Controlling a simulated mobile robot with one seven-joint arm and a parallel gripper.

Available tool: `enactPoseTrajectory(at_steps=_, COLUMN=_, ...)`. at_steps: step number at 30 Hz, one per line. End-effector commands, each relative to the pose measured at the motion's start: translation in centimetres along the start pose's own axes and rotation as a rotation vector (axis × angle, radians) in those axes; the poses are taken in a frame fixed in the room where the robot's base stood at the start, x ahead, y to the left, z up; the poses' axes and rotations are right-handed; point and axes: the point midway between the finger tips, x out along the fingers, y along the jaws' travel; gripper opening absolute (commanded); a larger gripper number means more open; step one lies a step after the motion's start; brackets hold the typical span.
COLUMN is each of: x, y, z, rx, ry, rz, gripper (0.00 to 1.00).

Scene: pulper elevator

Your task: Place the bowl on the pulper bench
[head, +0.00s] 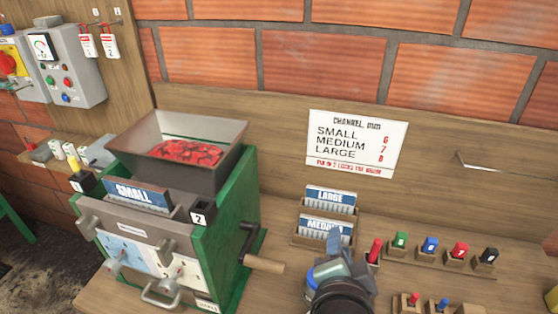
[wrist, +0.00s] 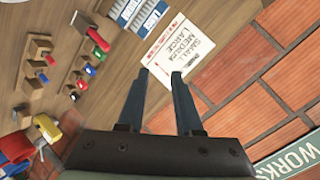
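The pulper bench (head: 270,292) is a wooden surface along the brick wall. The green pulper (head: 232,245) stands on its left part, with a metal hopper (head: 205,130) of red cherries on top and a SMALL plate (head: 138,195) at its front. No bowl can be made out in either view. My gripper (wrist: 161,72) is open in the wrist view, its two dark fingers apart with nothing between them. In the head view my gripper (head: 334,243) is partly seen over the bench, right of the pulper, in front of the MEDIUM plate (head: 322,230).
A LARGE plate (head: 330,198) stands in a rack behind the MEDIUM one. Several coloured pegs, including a green one (head: 400,241), stand in wooden holders at right. The pulper's crank (head: 262,263) sticks out rightward. A channel sign (head: 356,144) hangs on the back board.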

Motion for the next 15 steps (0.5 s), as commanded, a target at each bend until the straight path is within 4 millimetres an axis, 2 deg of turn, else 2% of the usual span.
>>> enactPoseTrajectory(at_steps=1, x=-1.1, y=-5.5, z=-1.9, rx=-0.118, ry=0.067, rz=-0.137, gripper=0.34)
enactPoseTrajectory(at_steps=2, x=-2.0, y=-8.3, z=-3.0, rx=-0.187, ry=0.111, rz=-0.209, gripper=0.34)
enactPoseTrajectory(at_steps=3, x=-3.5, y=-11.9, z=-4.2, rx=-0.276, ry=0.177, rz=-0.299, gripper=0.34)
enactPoseTrajectory(at_steps=5, x=-6.3, y=-17.1, z=-6.0, rx=-0.402, ry=0.289, rz=-0.428, gripper=0.34)
enactPoseTrajectory(at_steps=6, x=-8.6, y=-20.2, z=-7.0, rx=-0.477, ry=0.372, rz=-0.506, gripper=0.34)
enactPoseTrajectory(at_steps=8, x=-12.2, y=-24.2, z=-8.4, rx=-0.575, ry=0.503, rz=-0.605, gripper=0.34)
enactPoseTrajectory(at_steps=9, x=-14.7, y=-26.4, z=-9.2, rx=-0.63, ry=0.589, rz=-0.659, gripper=0.34)
enactPoseTrajectory(at_steps=10, x=-16.5, y=-27.8, z=-9.7, rx=-0.665, ry=0.652, rz=-0.694, gripper=0.34)
enactPoseTrajectory(at_steps=12, x=-20.2, y=-30.3, z=-10.6, rx=-0.727, ry=0.785, rz=-0.755, gripper=0.34)
enactPoseTrajectory(at_steps=15, x=-24.2, y=-32.2, z=-11.6, rx=-0.78, ry=0.928, rz=-0.801, gripper=0.34)
